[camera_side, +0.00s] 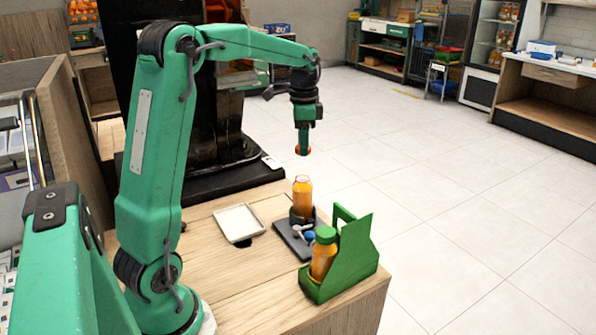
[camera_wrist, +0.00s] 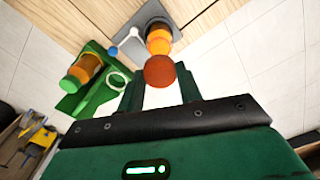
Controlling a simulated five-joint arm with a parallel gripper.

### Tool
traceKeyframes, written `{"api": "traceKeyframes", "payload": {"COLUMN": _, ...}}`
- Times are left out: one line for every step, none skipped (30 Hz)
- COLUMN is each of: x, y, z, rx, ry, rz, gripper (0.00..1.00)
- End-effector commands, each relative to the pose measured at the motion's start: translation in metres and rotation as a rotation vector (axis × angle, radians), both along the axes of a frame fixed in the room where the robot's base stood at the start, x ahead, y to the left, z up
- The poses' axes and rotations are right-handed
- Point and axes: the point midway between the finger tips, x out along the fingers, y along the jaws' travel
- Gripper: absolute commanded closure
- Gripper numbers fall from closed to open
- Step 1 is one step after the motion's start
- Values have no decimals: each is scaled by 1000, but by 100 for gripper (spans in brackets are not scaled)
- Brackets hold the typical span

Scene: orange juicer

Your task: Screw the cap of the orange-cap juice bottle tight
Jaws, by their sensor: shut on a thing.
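The orange cap (camera_side: 302,150) is held at the tip of my gripper (camera_side: 303,144), which is shut on it. In the wrist view the cap (camera_wrist: 160,72) sits between the fingers of my gripper (camera_wrist: 160,84). The open juice bottle (camera_side: 302,192) stands upright in a dark round holder (camera_side: 294,218), below the cap with a clear gap between them. In the wrist view the bottle (camera_wrist: 158,40) shows just beyond the cap, partly hidden by it.
A green carrier (camera_side: 350,255) with a green-capped juice bottle (camera_side: 323,253) stands at the table's front right. A dark base plate (camera_side: 289,238) bears the holder and a small tool with white and blue ends (camera_side: 304,234). A white tray (camera_side: 239,222) lies to the left.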

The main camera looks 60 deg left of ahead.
Motion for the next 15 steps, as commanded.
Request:
{"api": "traceKeyframes", "payload": {"x": 0, "y": 0, "z": 0, "rx": 0, "ry": 0, "rz": 0, "gripper": 86}}
{"api": "traceKeyframes", "payload": {"x": 0, "y": 0, "z": 0, "rx": 0, "ry": 0, "rz": 0, "gripper": 86}}
{"api": "traceKeyframes", "payload": {"x": 0, "y": 0, "z": 0, "rx": 0, "ry": 0, "rz": 0, "gripper": 86}}
{"api": "traceKeyframes", "payload": {"x": 0, "y": 0, "z": -1, "rx": 0, "ry": 0, "rz": 0, "gripper": 86}}
{"api": "traceKeyframes", "payload": {"x": 0, "y": 0, "z": -1, "rx": 0, "ry": 0, "rz": 0, "gripper": 86}}
{"api": "traceKeyframes", "payload": {"x": 0, "y": 0, "z": -1, "rx": -1, "ry": 0, "rz": 0, "gripper": 86}}
{"api": "traceKeyframes", "payload": {"x": 0, "y": 0, "z": -2, "rx": 0, "ry": 1, "rz": 0, "gripper": 86}}
{"api": "traceKeyframes", "payload": {"x": 0, "y": 0, "z": -3, "rx": 0, "ry": 1, "rz": 0, "gripper": 86}}
{"api": "traceKeyframes", "payload": {"x": 0, "y": 0, "z": -4, "rx": 0, "ry": 1, "rz": 0, "gripper": 86}}
{"api": "traceKeyframes", "payload": {"x": 0, "y": 0, "z": -5, "rx": 0, "ry": 1, "rz": 0, "gripper": 86}}
{"api": "traceKeyframes", "payload": {"x": 0, "y": 0, "z": -6, "rx": -1, "ry": 2, "rz": 0, "gripper": 86}}
{"api": "traceKeyframes", "payload": {"x": 0, "y": 0, "z": -7, "rx": -1, "ry": 2, "rz": 0, "gripper": 86}}
{"api": "traceKeyframes", "payload": {"x": 0, "y": 0, "z": -8, "rx": -1, "ry": 2, "rz": 0, "gripper": 86}}
{"api": "traceKeyframes", "payload": {"x": 0, "y": 0, "z": -10, "rx": -1, "ry": 2, "rz": 0, "gripper": 86}}
{"api": "traceKeyframes", "payload": {"x": 0, "y": 0, "z": -12, "rx": 0, "ry": 1, "rz": 0, "gripper": 86}}
